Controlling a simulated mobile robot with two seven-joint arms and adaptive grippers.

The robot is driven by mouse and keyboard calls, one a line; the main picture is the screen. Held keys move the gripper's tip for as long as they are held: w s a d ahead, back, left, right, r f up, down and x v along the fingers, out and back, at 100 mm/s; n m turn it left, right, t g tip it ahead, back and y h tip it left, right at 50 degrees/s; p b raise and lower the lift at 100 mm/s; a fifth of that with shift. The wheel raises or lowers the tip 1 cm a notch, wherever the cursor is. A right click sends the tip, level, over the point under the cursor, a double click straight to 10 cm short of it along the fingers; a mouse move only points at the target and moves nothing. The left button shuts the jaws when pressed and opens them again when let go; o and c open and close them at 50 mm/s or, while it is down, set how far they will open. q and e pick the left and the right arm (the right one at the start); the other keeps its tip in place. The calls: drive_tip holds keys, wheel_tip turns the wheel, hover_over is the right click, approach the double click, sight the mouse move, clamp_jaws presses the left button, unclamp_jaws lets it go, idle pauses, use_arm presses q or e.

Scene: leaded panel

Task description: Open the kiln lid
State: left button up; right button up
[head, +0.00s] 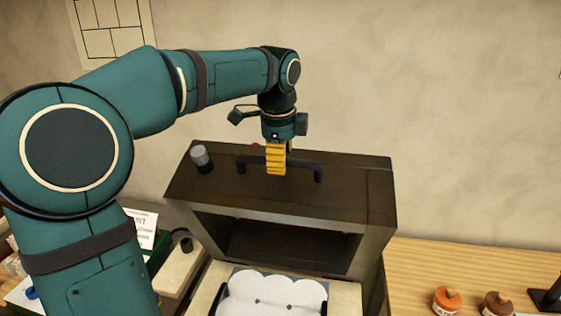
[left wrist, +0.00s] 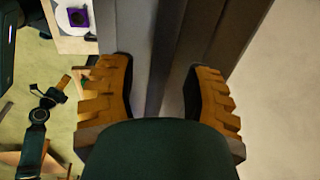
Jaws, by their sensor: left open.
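The kiln (head: 378,200) is a dark brown box in the middle of the head view. Its upper face (head: 215,182) carries a black bar handle (head: 318,170). A rectangular opening in its front shows a dark inside. I cannot tell how far the lid is raised. My left gripper (head: 276,165) points down at the middle of the handle, its yellow fingers overlapping the bar. Contact cannot be told. In the left wrist view the fingers (left wrist: 160,95) are apart, with dark grey kiln surfaces (left wrist: 165,60) beyond. My right gripper is not in view.
A white scalloped panel (head: 270,295) lies in front of the kiln opening. A grey-topped cylinder (head: 201,157) stands on the kiln's upper left. Orange (head: 446,300) and brown (head: 496,305) jars stand on the wooden bench (head: 425,262) at right.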

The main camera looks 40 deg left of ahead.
use_arm(q)
drive_tip(key=shift+f, duration=0.35)
clamp_jaws()
